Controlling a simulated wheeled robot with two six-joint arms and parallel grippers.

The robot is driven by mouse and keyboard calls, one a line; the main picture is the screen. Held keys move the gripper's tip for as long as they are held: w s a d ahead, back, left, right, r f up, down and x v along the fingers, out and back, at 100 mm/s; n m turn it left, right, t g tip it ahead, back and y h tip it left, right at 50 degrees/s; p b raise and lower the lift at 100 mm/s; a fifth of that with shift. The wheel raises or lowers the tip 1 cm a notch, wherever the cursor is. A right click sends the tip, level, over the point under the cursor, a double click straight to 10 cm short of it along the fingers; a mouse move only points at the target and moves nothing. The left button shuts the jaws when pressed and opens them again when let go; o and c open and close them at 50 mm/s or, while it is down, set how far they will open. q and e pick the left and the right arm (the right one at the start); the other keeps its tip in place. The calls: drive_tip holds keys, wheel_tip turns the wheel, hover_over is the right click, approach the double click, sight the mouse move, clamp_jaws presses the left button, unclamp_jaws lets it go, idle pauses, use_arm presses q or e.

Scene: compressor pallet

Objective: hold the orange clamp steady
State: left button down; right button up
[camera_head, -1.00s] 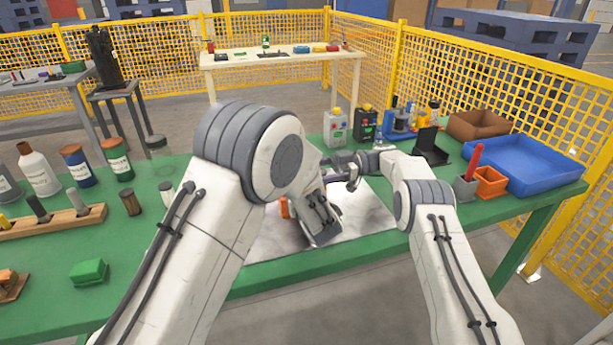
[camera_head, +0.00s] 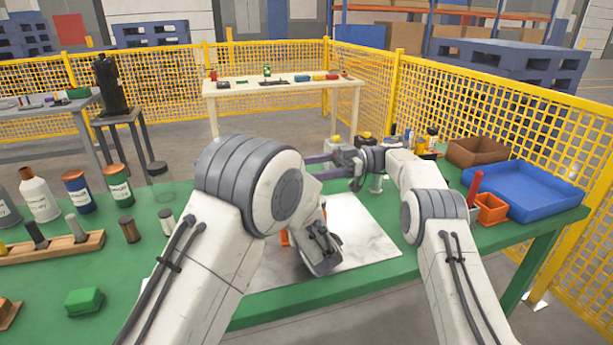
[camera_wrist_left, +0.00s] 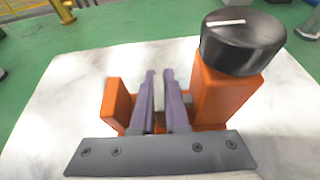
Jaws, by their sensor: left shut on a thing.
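The orange clamp (camera_wrist_left: 225,95) with its black round knob (camera_wrist_left: 242,42) stands on a pale marbled plate (camera_wrist_left: 70,85). My left gripper (camera_wrist_left: 158,75) is shut on the clamp, its purple fingers close together between the clamp's two orange uprights. In the head view only a small orange piece of the clamp (camera_head: 284,237) shows past my left arm. My right gripper (camera_head: 318,165) is above the far side of the plate, pointing left, its purple fingers apart with nothing seen between them.
A wooden rack (camera_head: 55,248) with pegs, several bottles and a green block (camera_head: 84,302) are on the left of the green table. A blue tray (camera_head: 530,190), a brown box (camera_head: 477,152) and a small orange bin (camera_head: 491,208) are on the right. Yellow fencing (camera_head: 500,120) stands behind.

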drive_tip(key=d+f+m+t+y, duration=0.1)
drive_tip(key=d+f+m+t, duration=0.4)
drive_tip(key=d+f+t, duration=0.45)
drive_tip(key=shift+g, duration=0.95)
drive_tip(key=a, duration=0.3)
drive_tip(key=w+a, duration=0.1)
drive_tip(key=a, duration=0.5)
drive_tip(key=shift+w+a+f, duration=0.15)
drive_tip(key=shift+a+f, duration=0.05)
drive_tip(key=shift+a, duration=0.2)
clamp_jaws()
